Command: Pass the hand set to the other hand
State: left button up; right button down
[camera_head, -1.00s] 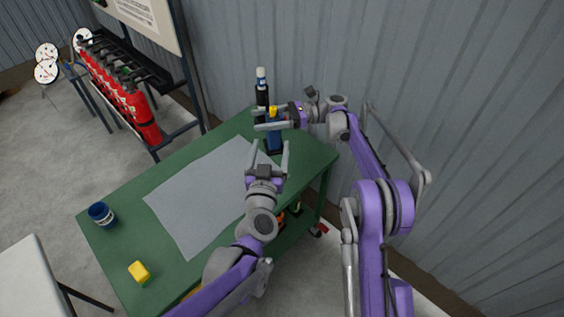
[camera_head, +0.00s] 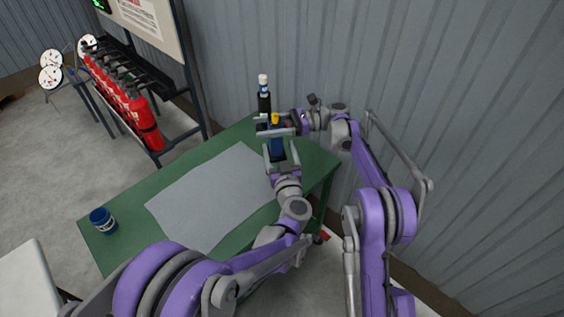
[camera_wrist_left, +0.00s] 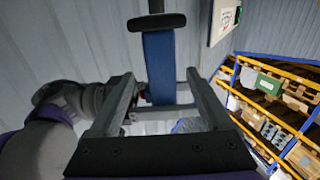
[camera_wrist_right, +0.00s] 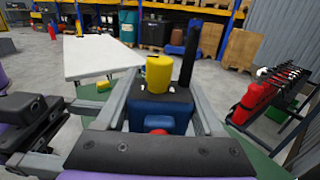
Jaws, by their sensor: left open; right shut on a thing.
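The hand set is a blue block with a yellow knob on top; its blue body (camera_head: 276,148) is upright over the far right end of the green table. My right gripper (camera_head: 276,129) is shut on it near the top. In the right wrist view the blue body (camera_wrist_right: 160,112), yellow knob and dark antenna show between the fingers. My left gripper (camera_head: 281,157) is open, just below and in front of the right one. In the left wrist view the blue body (camera_wrist_left: 159,65) lies between the open fingers; contact cannot be told.
A grey mat (camera_head: 205,200) covers the table's middle. A blue tin (camera_head: 102,220) stands at the left edge. Red extinguishers (camera_head: 122,100) hang on a rack beyond.

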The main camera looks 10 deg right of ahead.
aim_at(278, 145)
pick_arm(q)
jog(key=shift+w, duration=2.15)
grip_shut()
jog(key=shift+r, duration=0.1)
pick_arm(e)
grip_release()
